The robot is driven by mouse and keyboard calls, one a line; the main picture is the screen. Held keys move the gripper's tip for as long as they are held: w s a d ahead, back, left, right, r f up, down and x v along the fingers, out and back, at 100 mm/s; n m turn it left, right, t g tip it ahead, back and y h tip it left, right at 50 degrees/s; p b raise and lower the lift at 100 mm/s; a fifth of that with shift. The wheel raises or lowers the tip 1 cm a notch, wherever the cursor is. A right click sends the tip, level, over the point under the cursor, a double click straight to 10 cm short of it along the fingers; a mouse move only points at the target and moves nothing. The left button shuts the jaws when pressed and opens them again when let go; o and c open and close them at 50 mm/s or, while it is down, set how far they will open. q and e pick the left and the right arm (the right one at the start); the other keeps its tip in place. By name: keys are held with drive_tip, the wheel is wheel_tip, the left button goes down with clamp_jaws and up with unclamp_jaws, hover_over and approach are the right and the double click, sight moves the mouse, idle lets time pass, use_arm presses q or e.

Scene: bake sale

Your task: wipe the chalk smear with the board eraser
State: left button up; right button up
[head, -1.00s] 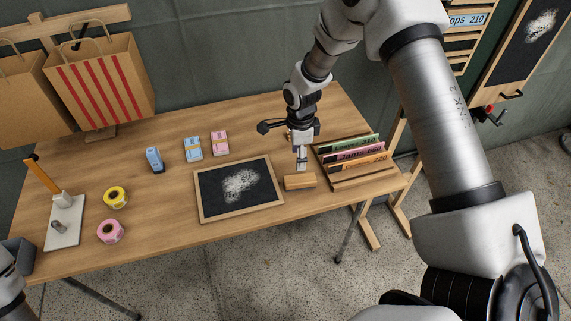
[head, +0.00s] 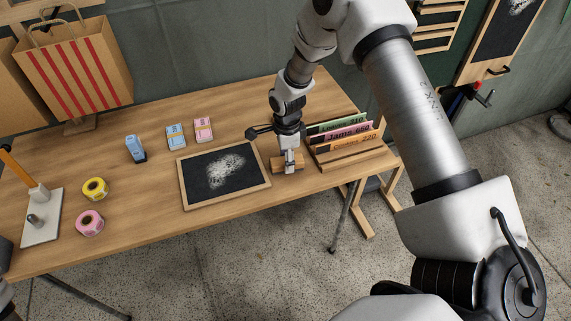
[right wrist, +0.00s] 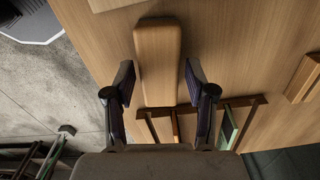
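The board eraser (head: 277,166) is a wooden block on the table, just right of the framed chalkboard (head: 196,193). The white chalk smear (head: 225,170) lies in the middle of that dark board. My right gripper (head: 289,166) is over the eraser and hides its middle. In the right wrist view, the right gripper (right wrist: 158,78) is open, with one finger on each side of the eraser (right wrist: 158,55). A gap shows between the eraser and each finger. My left gripper is out of view.
A wooden rack (head: 350,157) with several labelled cards stands close right of the eraser. Blue and pink packs (head: 204,129), a blue upright item (head: 136,148), and yellow and pink rolls (head: 90,223) lie left and behind. The table's front edge is near.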

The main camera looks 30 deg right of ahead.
drive_tip(key=c, duration=0.6)
wheel_tip(320, 180, up, 5)
drive_tip(key=p, duration=0.5)
drive_tip(key=shift+r, duration=0.1)
drive_tip(key=shift+c, duration=0.2)
